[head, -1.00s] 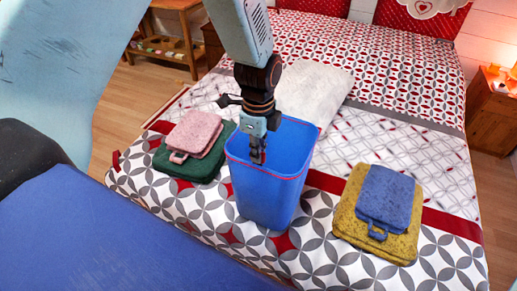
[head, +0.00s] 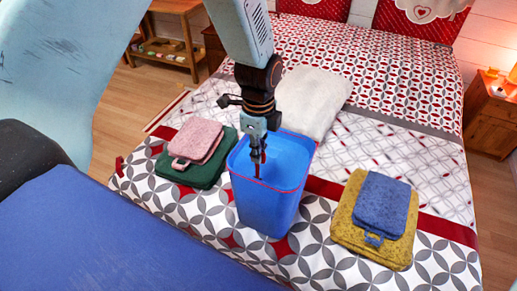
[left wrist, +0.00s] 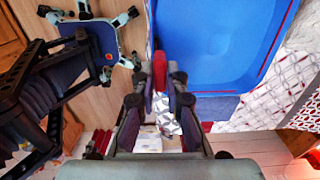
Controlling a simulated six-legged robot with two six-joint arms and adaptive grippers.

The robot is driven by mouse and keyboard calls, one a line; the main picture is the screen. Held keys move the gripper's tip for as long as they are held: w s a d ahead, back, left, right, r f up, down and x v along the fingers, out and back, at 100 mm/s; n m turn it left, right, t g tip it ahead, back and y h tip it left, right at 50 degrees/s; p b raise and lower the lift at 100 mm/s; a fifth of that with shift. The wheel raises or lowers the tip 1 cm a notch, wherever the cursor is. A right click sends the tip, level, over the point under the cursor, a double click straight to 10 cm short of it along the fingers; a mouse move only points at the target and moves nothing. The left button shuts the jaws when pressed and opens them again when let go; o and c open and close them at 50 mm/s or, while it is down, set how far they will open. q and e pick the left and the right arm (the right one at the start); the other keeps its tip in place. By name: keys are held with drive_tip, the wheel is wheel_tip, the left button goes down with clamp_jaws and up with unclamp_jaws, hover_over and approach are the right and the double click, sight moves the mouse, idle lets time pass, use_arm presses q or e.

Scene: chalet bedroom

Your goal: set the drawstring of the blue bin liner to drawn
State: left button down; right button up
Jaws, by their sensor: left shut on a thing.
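The blue bin liner (head: 290,150) lines an open, upright blue bin (head: 268,212) standing on the patterned bed. A thin red drawstring runs around its rim. In the left wrist view the liner's inside (left wrist: 215,45) fills the upper right, with a red line along its edge. My left gripper (head: 258,168) points down at the bin's near rim. In the left wrist view its fingers (left wrist: 160,85) are shut on a small red piece of the drawstring (left wrist: 160,70). The fingers hide most of that piece. My right gripper is not in view.
A pink towel (head: 196,137) on a dark green one (head: 190,174) lies left of the bin. A blue towel (head: 383,204) on a yellow one (head: 350,232) lies right. A white cushion (head: 315,100) lies behind. Bare bedspread separates the bin from the right stack.

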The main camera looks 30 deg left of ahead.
use_arm(q)
drive_tip(key=c, duration=1.7)
unclamp_jaws()
drive_tip(key=shift+c, duration=0.2)
drive_tip(key=o, duration=0.4)
drive_tip(key=shift+s+r, duration=0.1)
drive_tip(key=shift+s, duration=0.1)
drive_tip(key=shift+w, duration=0.15)
drive_tip(key=shift+w+r, duration=0.1)
drive_tip(key=shift+r, duration=0.05)
wheel_tip(320, 180, up, 12)
drive_tip(key=shift+f, duration=0.15)
drive_tip(key=shift+s, duration=0.25)
drive_tip(key=shift+w+f, duration=0.1)
